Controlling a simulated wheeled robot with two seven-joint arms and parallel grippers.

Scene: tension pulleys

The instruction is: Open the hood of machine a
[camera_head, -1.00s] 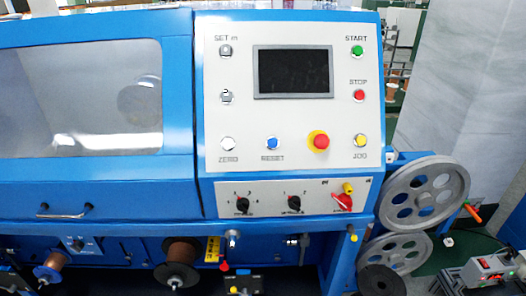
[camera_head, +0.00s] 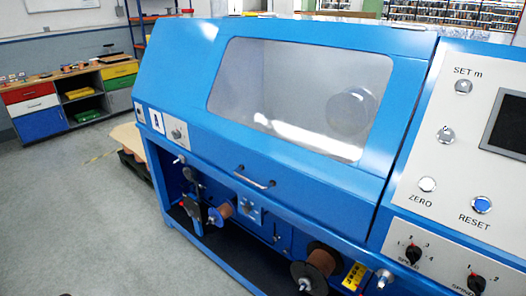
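A large blue machine (camera_head: 160,65) fills the middle and right of the head view. Its blue hood (camera_head: 200,110) is down and has a wide clear window (camera_head: 290,95). A metal handle (camera_head: 254,178) sits on the hood's lower front edge. No label naming the machine is readable. Neither of my grippers is in view, and nothing touches the handle.
A control panel (camera_head: 455,130) with knobs and buttons stands right of the hood. Spools (camera_head: 320,262) and pulleys sit below it. A workbench with coloured drawers (camera_head: 35,110) stands at the far left.

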